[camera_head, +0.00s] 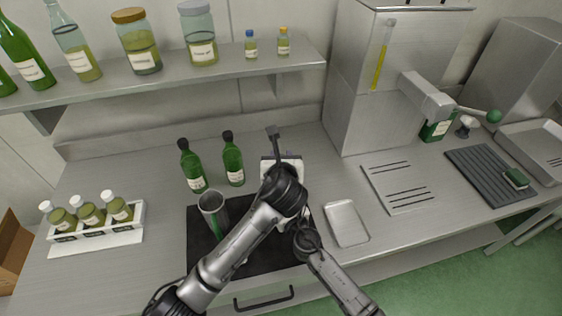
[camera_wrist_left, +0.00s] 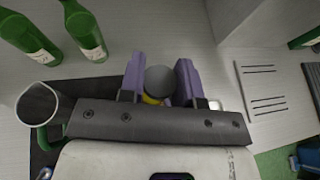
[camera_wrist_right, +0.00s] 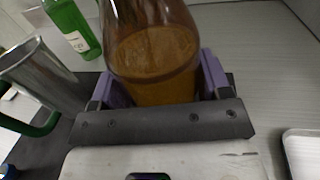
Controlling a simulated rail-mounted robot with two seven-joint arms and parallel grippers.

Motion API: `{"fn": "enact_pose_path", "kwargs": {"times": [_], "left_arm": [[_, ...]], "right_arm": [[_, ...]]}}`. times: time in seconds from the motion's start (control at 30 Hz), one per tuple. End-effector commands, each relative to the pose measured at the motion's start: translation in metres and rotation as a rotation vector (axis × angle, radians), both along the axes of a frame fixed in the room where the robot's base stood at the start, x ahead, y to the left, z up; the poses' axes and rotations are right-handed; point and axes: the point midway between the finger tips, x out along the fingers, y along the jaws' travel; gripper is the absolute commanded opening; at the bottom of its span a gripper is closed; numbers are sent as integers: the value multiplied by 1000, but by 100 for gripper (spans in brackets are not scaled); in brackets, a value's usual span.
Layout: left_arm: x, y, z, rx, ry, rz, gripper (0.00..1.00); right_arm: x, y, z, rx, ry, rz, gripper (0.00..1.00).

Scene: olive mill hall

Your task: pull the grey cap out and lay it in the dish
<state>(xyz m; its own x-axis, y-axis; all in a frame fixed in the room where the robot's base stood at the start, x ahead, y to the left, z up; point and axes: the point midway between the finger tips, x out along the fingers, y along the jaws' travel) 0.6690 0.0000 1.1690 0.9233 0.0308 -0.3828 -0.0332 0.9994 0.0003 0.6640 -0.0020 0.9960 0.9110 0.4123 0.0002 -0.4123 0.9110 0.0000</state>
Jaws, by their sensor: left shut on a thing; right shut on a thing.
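The grey cap (camera_wrist_left: 158,80) shows round between the purple fingers of my left gripper (camera_wrist_left: 162,84), which is shut on it. Something yellow shows just below the cap; I cannot tell whether the cap is still seated in the bottle. My right gripper (camera_wrist_right: 153,90) is shut on an amber bottle (camera_wrist_right: 152,50), whose top is cut off in the right wrist view. In the head view my arms hide the cap and bottle. The dish appears to be the shallow metal tray (camera_head: 346,224) right of my grippers; it looks empty and partly shows in the right wrist view (camera_wrist_right: 303,150).
A metal jug (camera_head: 212,206) stands on the dark mat (camera_head: 200,240) left of my arms. Two green bottles (camera_head: 192,168) stand behind it. A white rack (camera_head: 100,232) of small jars is at the left. A slotted plate (camera_head: 397,187) lies right of the tray.

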Motion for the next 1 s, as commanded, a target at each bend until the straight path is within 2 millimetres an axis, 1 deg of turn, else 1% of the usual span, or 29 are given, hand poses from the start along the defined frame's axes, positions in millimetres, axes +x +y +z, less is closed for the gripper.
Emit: {"fn": "enact_pose_path", "kwargs": {"times": [0.1, 0.2, 0.43, 0.47, 0.73, 1.0], "left_arm": [[0, 0, 15, 0, -3, 0, 2], [0, 0, 23, 1, -2, 0, 2], [0, 0, 24, 0, 1, 0, 2], [0, 0, 24, 0, 1, 0, 2], [0, 0, 24, 0, 1, 0, 2], [0, 0, 25, 0, 0, -1, 2]], "right_arm": [[0, 0, -1, 0, 1, 0, 28], [0, 0, -1, 0, 1, 0, 28], [0, 0, -1, 0, 1, 0, 28], [0, 0, -1, 0, 1, 0, 74], [0, 0, 0, 0, 1, 0, 99], [-2, -1, 0, 0, 1, 0, 100]]}}
